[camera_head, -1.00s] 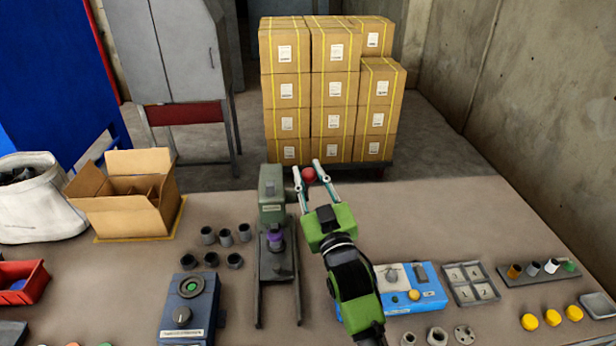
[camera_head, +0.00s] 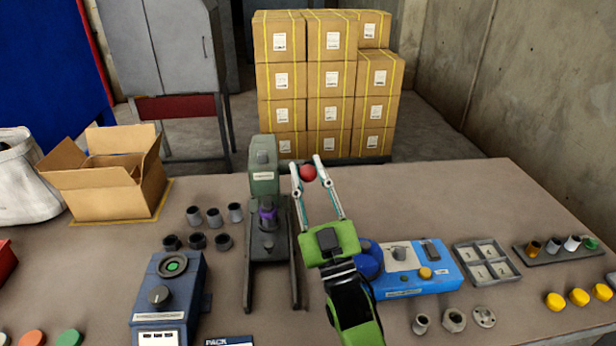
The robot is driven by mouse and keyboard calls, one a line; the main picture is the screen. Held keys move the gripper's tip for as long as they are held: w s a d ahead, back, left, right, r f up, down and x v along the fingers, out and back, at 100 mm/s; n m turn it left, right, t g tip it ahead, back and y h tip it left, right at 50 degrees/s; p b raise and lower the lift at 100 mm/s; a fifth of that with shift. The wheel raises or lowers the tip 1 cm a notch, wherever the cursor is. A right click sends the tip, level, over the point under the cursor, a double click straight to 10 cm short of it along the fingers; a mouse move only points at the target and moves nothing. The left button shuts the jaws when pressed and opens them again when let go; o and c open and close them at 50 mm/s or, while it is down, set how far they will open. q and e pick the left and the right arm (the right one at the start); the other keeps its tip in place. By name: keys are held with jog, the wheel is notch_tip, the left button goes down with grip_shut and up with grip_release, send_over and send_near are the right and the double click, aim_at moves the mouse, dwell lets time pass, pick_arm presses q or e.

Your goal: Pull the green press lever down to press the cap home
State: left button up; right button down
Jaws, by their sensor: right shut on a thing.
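The green press (camera_head: 264,180) stands upright on the table at the middle. Its lever ends in a red ball knob (camera_head: 308,172) at the right of the press head. My right gripper (camera_head: 307,165) is shut on the knob, one finger on each side of it. A purple piece (camera_head: 267,215) sits in the press under the head; whether this is the cap, and how far it is seated, I cannot tell. My left gripper is not in view.
A blue control box (camera_head: 168,300) stands left of the press, with several grey and black cylinders (camera_head: 214,217) behind it. A blue and white device (camera_head: 415,270) is to the right of my arm. An open carton (camera_head: 105,185) stands at the left.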

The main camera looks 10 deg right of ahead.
jog(key=shift+f, duration=0.15)
jog(key=c, duration=1.7)
grip_release()
jog(key=v, duration=1.2)
jog(key=shift+c, duration=0.4)
